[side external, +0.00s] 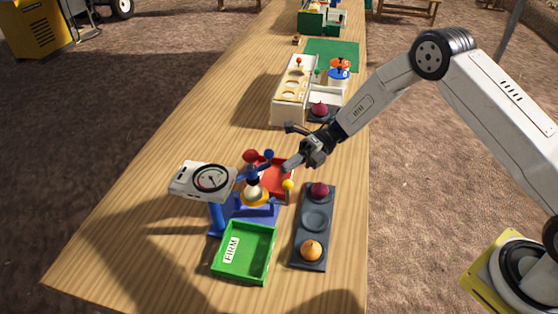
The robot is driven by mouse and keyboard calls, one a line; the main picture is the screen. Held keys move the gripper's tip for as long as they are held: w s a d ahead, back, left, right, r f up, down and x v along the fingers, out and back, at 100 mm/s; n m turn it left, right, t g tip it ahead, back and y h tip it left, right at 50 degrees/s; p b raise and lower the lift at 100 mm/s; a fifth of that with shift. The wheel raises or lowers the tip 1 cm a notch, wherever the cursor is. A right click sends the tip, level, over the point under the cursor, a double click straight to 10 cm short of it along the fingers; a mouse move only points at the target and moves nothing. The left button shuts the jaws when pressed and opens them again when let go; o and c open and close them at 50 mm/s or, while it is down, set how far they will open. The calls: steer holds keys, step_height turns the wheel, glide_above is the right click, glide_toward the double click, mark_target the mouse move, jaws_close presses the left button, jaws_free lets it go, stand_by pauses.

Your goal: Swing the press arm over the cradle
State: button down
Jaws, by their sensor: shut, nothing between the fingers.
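A blue press stand (216,218) carries a white gauge box (188,181) with a round dial. A short blue press arm (257,168) shows beside the gauge, with a dark blue plunger-like part above a yellow, white-ringed piece (256,196) on the blue base. I cannot tell whether that piece is an onion, and the cradle is largely hidden under it. A yellow ball knob (288,184) stands at the right of the base. My gripper (291,164) is shut and empty, just above and right of the press, near the red tray. I cannot tell whether it touches anything.
A green tray marked FIRM (243,268) is in front, a red tray (279,179) behind. A white box station (289,101) stands farther back. The table's left side is clear.

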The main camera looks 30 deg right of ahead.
steer(key=w+d, duration=0.4)
steer(key=d, duration=0.4)
steer(key=shift+d+r, duration=0.2)
steer(key=shift+d, duration=0.15)
steer(key=shift+w+r, duration=0.1)
steer(key=shift+w, duration=0.05)
